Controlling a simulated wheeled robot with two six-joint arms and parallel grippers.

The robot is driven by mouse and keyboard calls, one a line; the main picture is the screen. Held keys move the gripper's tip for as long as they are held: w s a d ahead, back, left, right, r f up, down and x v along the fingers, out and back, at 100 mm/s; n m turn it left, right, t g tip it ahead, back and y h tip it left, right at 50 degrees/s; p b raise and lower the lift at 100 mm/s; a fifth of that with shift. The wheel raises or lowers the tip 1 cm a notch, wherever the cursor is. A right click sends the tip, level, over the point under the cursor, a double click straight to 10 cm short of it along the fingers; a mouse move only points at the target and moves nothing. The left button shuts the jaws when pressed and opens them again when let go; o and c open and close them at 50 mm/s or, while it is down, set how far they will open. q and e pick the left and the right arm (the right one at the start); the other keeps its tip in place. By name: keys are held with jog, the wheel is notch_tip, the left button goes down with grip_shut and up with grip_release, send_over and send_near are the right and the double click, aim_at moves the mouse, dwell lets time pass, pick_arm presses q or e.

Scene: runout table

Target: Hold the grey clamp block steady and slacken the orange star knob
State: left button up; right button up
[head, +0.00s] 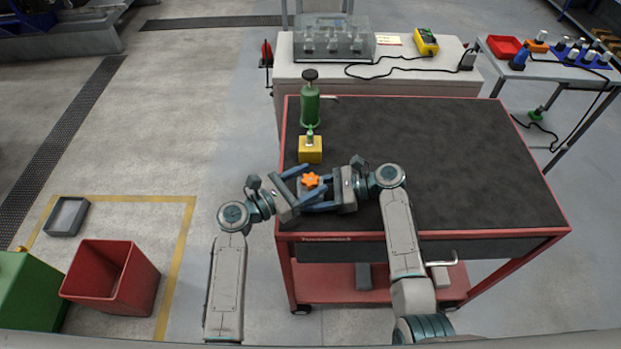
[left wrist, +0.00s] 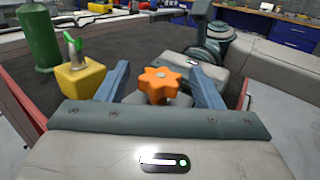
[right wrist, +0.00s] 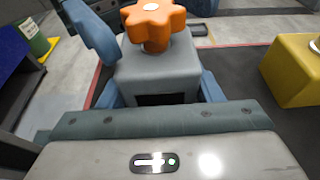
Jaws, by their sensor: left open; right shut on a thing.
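The orange star knob (head: 311,180) sits on top of the grey clamp block, near the front left of the cart top. In the right wrist view the grey clamp block (right wrist: 158,75) stands between the fingers of my right gripper (right wrist: 160,95), which is shut on it. The knob (right wrist: 153,20) rises above the block on a short orange stem. My left gripper (head: 298,188) comes from the left and is open. In the left wrist view its blue fingers (left wrist: 162,85) stand apart on either side of the knob (left wrist: 160,84). Contact with the knob cannot be made out.
A yellow block (head: 310,150) with a small green-topped fitting stands just behind the clamp block. A green cylinder (head: 310,106) with a dark knob stands behind that. The dark cart top (head: 460,160) is clear to the right. A red bin (head: 110,275) stands on the floor at left.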

pick_arm(q)
jog(key=v, duration=1.1)
jog(key=w+a+m+g+h, duration=0.25)
jog(key=w+m+g, duration=0.35)
jog(key=g, duration=0.3)
jog(key=shift+h, duration=0.25)
jog(key=d, duration=1.2)
jog(key=shift+w+d+r, duration=0.1)
jog(key=shift+w+d, duration=0.15)
jog(key=shift+w, duration=0.05)
jog(key=c, duration=1)
